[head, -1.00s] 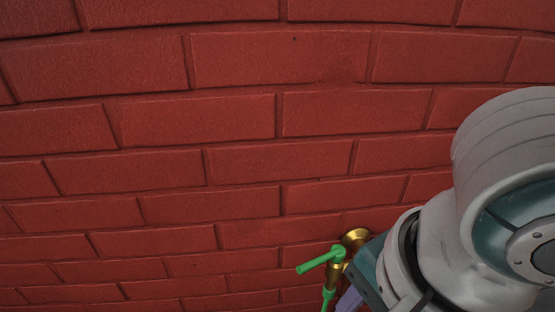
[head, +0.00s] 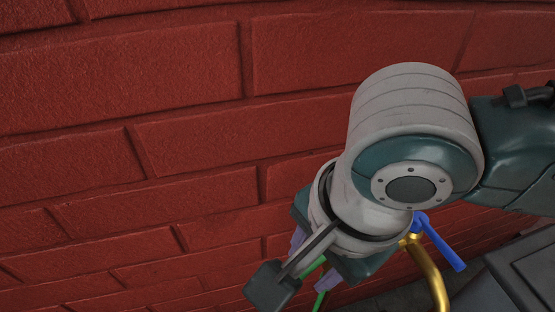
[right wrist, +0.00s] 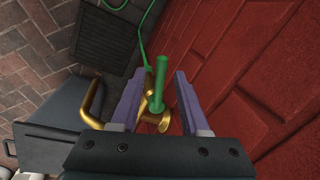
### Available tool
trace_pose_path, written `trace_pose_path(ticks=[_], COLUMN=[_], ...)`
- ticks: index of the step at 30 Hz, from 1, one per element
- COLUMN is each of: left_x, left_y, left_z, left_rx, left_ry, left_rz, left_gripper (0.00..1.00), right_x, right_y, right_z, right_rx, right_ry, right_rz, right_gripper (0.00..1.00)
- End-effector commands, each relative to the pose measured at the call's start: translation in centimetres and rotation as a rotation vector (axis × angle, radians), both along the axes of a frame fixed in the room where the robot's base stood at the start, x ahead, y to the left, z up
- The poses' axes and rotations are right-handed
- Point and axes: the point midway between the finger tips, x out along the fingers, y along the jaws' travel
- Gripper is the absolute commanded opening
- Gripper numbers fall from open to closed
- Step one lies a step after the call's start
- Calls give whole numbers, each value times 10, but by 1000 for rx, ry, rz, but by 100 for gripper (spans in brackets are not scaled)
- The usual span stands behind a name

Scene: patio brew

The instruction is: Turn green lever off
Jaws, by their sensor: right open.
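The green lever (right wrist: 157,85) stands between the two purple fingers of my right gripper (right wrist: 159,92) in the right wrist view. The fingers are open, with a visible gap on each side of the lever. The lever sits on a brass valve (right wrist: 154,121) at the red brick wall. In the head view my right gripper (head: 308,262) is low in the picture and my own arm covers most of it. Only a bit of the green lever (head: 313,267) shows there. My left gripper is not in view.
A blue lever (head: 440,242) on a curved brass pipe (head: 430,268) is to the right of my gripper in the head view. A green hose (right wrist: 146,40) runs off from the valve. The brick wall (right wrist: 245,75) is close beside the fingers. A dark box (right wrist: 48,140) stands at the left.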

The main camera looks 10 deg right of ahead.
Motion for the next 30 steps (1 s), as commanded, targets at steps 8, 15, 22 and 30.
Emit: trace_pose_path(ticks=[8,15,22,30], left_x=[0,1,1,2], left_y=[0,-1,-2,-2], left_z=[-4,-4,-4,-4], left_rx=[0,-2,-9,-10], left_ry=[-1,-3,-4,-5], left_rz=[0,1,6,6], left_gripper=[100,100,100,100], right_x=[1,1,1,1], right_y=[1,1,1,1], right_z=[-8,-8,-8,-8], right_rx=[0,0,0,0], right_ry=[0,0,1,1], right_rz=[0,0,0,0], right_gripper=[45,31,5,0])
